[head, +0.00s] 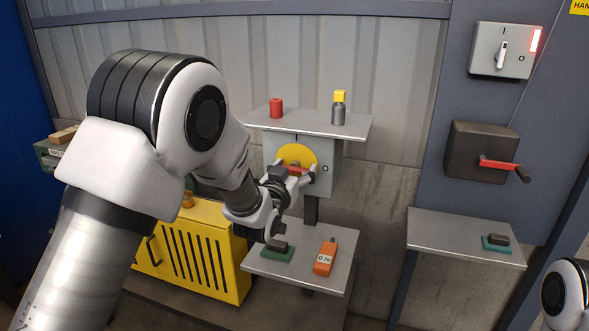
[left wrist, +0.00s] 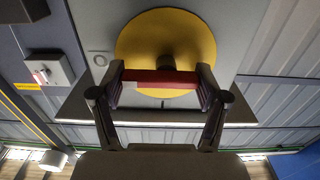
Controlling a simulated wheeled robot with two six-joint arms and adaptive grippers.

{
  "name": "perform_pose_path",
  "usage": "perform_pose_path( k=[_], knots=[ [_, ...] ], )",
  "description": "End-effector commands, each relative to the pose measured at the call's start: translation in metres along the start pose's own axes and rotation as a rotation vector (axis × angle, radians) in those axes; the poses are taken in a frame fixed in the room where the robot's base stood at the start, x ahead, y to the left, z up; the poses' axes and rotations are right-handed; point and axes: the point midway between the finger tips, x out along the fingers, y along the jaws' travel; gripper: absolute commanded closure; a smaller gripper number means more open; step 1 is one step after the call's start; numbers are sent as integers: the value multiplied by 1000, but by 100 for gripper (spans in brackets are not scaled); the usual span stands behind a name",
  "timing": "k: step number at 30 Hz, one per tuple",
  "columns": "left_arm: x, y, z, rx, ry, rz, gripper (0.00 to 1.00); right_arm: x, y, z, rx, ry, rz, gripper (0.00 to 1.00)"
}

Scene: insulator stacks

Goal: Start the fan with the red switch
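The rotary switch has a red handle (head: 298,170) on a yellow disc (head: 292,153), mounted on a grey box (head: 333,166) with I at the top and O at the right. The handle lies horizontal. In the left wrist view the red handle (left wrist: 160,77) spans the space between the fingertips of my left gripper (left wrist: 161,85), one finger at each end. I see no clear gap, but whether the fingers press on it I cannot tell. The gripper also shows in front of the disc in the head view (head: 296,174). I cannot identify a fan. My right gripper is out of view.
A shelf (head: 355,125) above the switch holds a red cylinder (head: 276,108) and a grey bottle (head: 338,114). A lower shelf (head: 295,284) holds an orange meter (head: 325,258). At right are a dark box with a red lever (head: 500,164) and a white switch box (head: 503,50).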

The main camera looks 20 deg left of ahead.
Motion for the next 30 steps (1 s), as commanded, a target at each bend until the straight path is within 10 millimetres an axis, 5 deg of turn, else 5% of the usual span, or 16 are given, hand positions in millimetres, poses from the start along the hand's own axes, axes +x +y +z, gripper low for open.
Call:
perform_pose_path(
  k=[17,30],
  knots=[
    [0,0,-1,-94,3,0,60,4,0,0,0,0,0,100],
    [0,-2,-2,-452,4,0,60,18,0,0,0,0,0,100]
  ],
)
